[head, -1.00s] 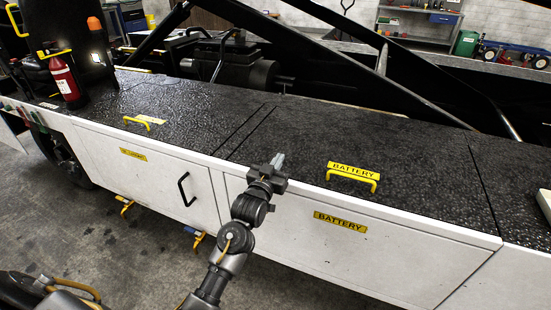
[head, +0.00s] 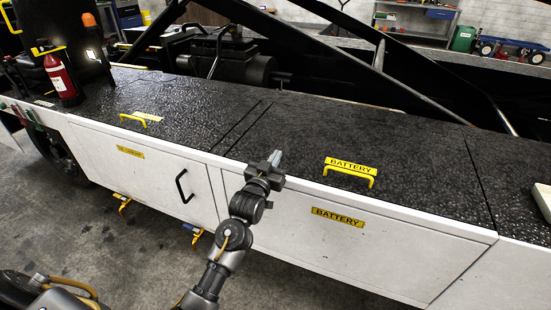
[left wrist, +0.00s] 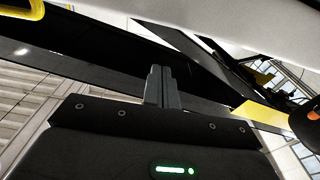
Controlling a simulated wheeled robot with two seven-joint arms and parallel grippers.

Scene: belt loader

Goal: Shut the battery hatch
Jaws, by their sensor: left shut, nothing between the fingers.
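The battery hatch (head: 310,150) is a black textured lid on top of the white side cabinet. It lies flat, level with the deck around it. It has a yellow handle (head: 348,172) and a yellow BATTERY label at its front edge. A second BATTERY label (head: 338,217) is on the white panel below. My left gripper (head: 276,158) is shut and empty, near the lid's front edge, left of the yellow handle. I cannot tell whether it touches the lid. In the left wrist view the shut fingers (left wrist: 160,85) point up. My right gripper is not in view.
Left of the battery hatch is another black lid with a yellow handle (head: 133,121). Below it is a white door with a black handle (head: 183,186). A red extinguisher (head: 61,77) stands at the far left. Dark diagonal beams rise behind the deck.

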